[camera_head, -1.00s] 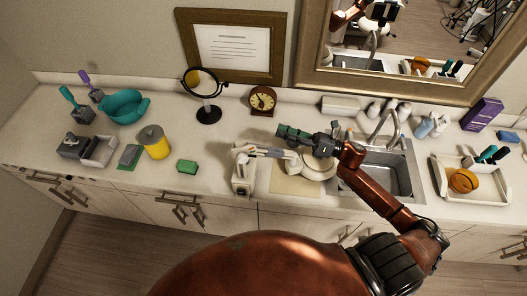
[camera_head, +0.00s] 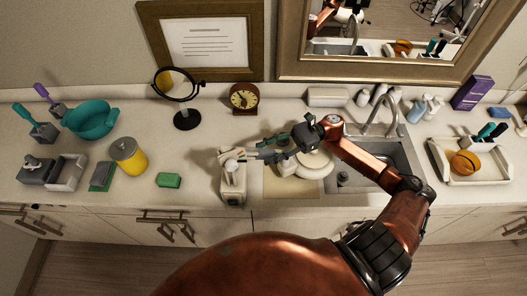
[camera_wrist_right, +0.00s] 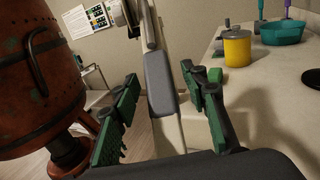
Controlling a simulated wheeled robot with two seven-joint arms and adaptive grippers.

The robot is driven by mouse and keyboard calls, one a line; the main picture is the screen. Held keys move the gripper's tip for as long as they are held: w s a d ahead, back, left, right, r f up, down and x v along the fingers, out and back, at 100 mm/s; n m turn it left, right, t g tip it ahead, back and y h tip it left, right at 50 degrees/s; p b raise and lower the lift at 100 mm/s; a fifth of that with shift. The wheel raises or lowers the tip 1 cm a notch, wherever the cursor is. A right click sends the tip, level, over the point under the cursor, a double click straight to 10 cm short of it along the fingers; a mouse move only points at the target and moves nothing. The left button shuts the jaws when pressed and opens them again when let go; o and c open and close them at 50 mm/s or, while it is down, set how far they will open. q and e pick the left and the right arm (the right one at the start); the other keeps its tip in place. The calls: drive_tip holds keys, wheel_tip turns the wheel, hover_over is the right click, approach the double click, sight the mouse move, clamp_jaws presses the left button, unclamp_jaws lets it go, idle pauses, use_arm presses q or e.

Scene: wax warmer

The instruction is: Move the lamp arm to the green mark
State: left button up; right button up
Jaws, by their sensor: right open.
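A small white device with a pale arm, which looks like the lamp (camera_head: 232,188), stands at the counter's front edge in the head view. My right gripper (camera_head: 262,150) is just right of its top, fingers pointing left. In the right wrist view, my gripper (camera_wrist_right: 159,76) has its green-padded fingers spread apart. A white upright part with a long grey pad (camera_wrist_right: 161,90) shows between them; it looks like the lamp arm. I cannot tell whether either finger touches it. I cannot make out a green mark. My left gripper is not in view.
A beige mat (camera_head: 290,187) and stacked white dishes (camera_head: 316,164) lie right of the device, before the sink (camera_head: 392,177). A green block (camera_head: 169,180), yellow canister (camera_head: 128,156), round mirror (camera_head: 187,120) and clock (camera_head: 243,98) stand left and behind. The counter between block and device is clear.

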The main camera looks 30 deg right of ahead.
drive_tip(key=shift+a, duration=0.85)
drive_tip(key=shift+c, duration=0.3)
clamp_jaws()
